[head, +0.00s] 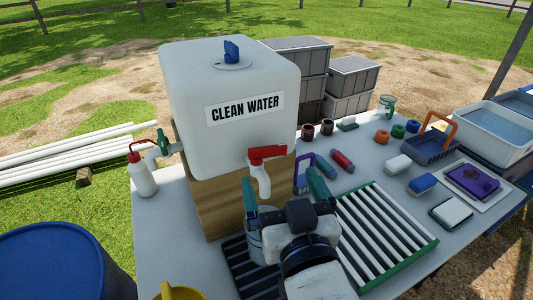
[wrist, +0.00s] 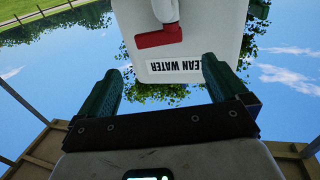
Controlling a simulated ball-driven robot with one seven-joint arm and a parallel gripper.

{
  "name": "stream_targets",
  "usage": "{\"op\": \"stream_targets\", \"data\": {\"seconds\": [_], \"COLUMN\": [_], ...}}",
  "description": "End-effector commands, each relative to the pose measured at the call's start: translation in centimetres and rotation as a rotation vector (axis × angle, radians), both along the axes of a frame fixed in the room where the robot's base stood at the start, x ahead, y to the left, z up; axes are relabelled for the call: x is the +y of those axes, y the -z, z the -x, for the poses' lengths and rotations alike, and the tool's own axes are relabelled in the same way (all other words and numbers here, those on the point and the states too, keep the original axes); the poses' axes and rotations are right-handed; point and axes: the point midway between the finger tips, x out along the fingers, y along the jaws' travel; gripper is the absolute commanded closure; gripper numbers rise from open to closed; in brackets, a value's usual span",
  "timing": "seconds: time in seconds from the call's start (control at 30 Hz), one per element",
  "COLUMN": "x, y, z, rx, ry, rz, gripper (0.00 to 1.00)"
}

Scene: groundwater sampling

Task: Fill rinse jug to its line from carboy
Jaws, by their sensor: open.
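The white carboy (head: 215,120), labelled CLEAN WATER, sits on a wooden stand (head: 222,208). Its tap has a red lever (head: 267,152) lying sideways and a white spout (head: 261,182). No water stream is visible. A pale clear vessel (head: 256,243), probably the rinse jug, stands on a black slatted grate (head: 240,262) below the spout, partly hidden by my gripper; its line and water level cannot be seen. My gripper (head: 284,190) is open and empty, its green fingers spread near the spout. The wrist view shows the carboy (wrist: 200,42) and red lever (wrist: 158,38) upside down beyond the fingers.
A white bottle with a red top (head: 143,175) stands left of the carboy. A green-framed slatted rack (head: 385,236) lies at right. A red bottle (head: 342,160), a blue basket (head: 430,147) and several small items occupy the table behind. A yellow object (head: 178,293) is at the front.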

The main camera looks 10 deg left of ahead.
Motion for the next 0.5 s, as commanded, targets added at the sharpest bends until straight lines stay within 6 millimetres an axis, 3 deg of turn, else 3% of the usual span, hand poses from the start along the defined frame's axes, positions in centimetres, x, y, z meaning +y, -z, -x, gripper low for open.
{"op": "stream_targets", "data": {"seconds": [0.3,0.5], "x": [2.0,2.8], "y": [-0.2,0.0], "z": [-5.4,-7.2], "rx": [0.002,0.002], "ry": [0.001,0.0], "rz": [0.0,0.001], "gripper": [0.0,0.0]}}
